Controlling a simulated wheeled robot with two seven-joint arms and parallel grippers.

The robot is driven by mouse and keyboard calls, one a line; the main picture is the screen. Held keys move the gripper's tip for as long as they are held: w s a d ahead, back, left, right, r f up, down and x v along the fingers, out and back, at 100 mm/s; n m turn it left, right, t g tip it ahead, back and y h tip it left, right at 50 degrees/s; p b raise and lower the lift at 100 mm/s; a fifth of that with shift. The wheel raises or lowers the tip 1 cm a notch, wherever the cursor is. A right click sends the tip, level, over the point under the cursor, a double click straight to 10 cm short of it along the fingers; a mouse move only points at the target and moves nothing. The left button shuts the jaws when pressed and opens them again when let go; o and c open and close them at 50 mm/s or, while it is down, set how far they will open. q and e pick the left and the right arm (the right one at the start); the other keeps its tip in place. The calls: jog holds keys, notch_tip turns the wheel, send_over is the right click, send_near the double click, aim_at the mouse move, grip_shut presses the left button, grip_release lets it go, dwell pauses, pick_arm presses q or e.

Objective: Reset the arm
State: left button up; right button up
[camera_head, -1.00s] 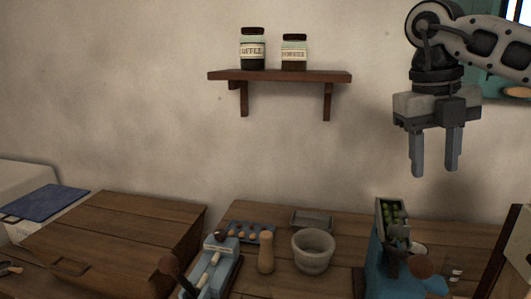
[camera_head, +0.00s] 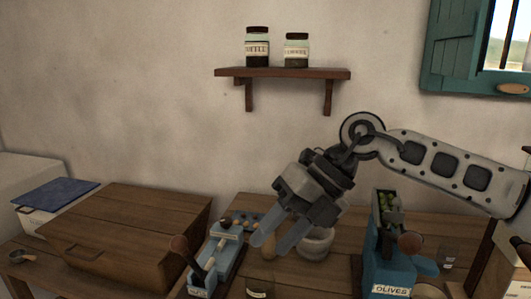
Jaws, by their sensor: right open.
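My right gripper (camera_head: 272,242) shows in the head view, its arm coming in from the right. Its two grey fingers are apart and nothing is between them. It points down and to the left, above the counter, and covers part of the stone mortar (camera_head: 317,241) and the wooden pestle (camera_head: 269,248). I cannot tell whether it touches them. My left gripper is not in view.
A blue lever device (camera_head: 222,251) and a blue olives dispenser (camera_head: 385,268) stand on the wooden counter. A wooden box (camera_head: 130,225) is at left. A shelf (camera_head: 285,73) holds two jars. A teal shutter (camera_head: 453,45) is at upper right.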

jog(key=s+a+r+m+y, duration=0.2)
jog(key=s+a+r+y, duration=0.1)
jog(key=a+y, duration=0.3)
jog(key=s+a+r+m+y, duration=0.1)
jog(key=s+a+r+y, duration=0.2)
jog(key=a+y, duration=0.2)
jog(key=w+d+f+m+t+h, duration=0.1)
jog(key=w+d+m+t+h, duration=0.3)
jog(key=m+t, duration=0.7)
jog(key=w+d+f+m+t+h, duration=0.2)
jog(key=w+d+m+t, duration=0.3)
jog(key=m+t, duration=0.55)
jog(key=s+d+f+m+g+h, duration=0.1)
jog(key=d+f+m+g+h, duration=0.2)
jog(key=d+f+m+h, duration=0.65)
jog(key=s+d+f+m+g+h, duration=0.1)
jog(key=s+d+f+m+g, duration=0.1)
jog(key=s+d+f+g, duration=0.4)
jog(key=s+d+f+m+g+h, duration=0.1)
jog(key=s+f+g, duration=0.2)
jog(key=s+f, duration=0.6)
jog(key=s+d+f+m+g+h, duration=0.1)
jog(key=s+d+f+m+g, duration=0.1)
jog(key=s+d+f+g, duration=0.5)
jog(key=w+a+f+t+y, duration=0.2)
jog(key=w+a+f+t, duration=0.2)
jog(key=a+f+t, duration=0.3)
jog(key=shift+a+f+n+t, duration=0.35)
jog(key=shift+a+t, duration=0.25)
jog(key=shift+t, duration=0.55)
